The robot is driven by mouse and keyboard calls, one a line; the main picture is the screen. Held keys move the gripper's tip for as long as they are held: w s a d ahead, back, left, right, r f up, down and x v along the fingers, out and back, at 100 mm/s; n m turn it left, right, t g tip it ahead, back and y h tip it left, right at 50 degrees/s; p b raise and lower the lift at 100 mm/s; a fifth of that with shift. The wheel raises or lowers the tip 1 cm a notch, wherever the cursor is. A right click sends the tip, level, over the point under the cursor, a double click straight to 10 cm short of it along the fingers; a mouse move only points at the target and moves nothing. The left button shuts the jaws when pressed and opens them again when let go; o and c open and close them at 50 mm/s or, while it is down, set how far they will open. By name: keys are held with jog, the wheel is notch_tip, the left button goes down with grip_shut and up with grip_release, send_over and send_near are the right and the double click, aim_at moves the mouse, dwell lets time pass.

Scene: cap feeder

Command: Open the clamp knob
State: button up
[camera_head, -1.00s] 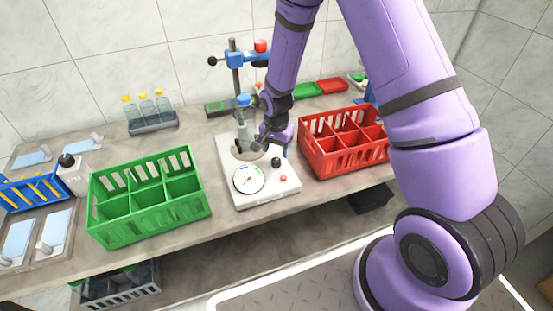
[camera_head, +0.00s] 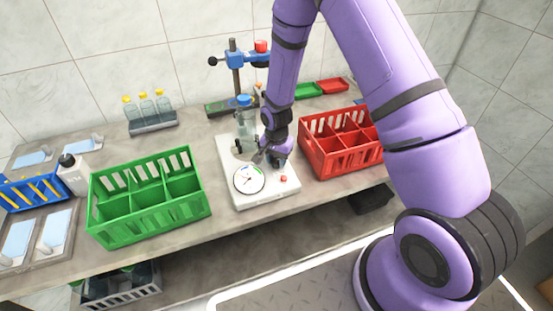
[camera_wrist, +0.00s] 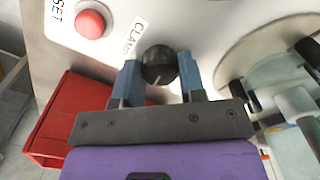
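The clamp knob is a small round black knob with a pale pointer line; it shows in the wrist view (camera_wrist: 158,64) beside the printed CLAMP label. It stands on the white base plate of the cap feeder (camera_head: 232,186). My gripper (camera_wrist: 160,70) has its two blue-grey fingers on either side of the knob, and they look to be touching it. The pointer line points toward my gripper. In the head view my gripper (camera_head: 277,158) is low over the right side of the base plate and hides the knob. A bottle with a blue cap (camera_head: 245,118) stands behind.
A red reset button (camera_wrist: 91,23) is close to the knob, and a dial gauge (camera_head: 249,178) is on the plate. A red crate (camera_head: 318,165) stands close on the right, a green crate (camera_head: 150,228) on the left. A stand (camera_head: 236,80) rises behind.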

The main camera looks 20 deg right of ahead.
aim_at(276, 160)
jog(key=shift+n, duration=0.3)
jog(key=n, duration=0.3)
jog(key=shift+n, duration=0.3)
jog(key=n, duration=0.3)
jog(key=shift+n, duration=0.3)
jog(key=n, duration=0.3)
jog(key=shift+n, duration=2.3)
jog(key=o, duration=0.9)
notch_tip(276, 160, up, 11)
jog(key=shift+f, duration=0.1)
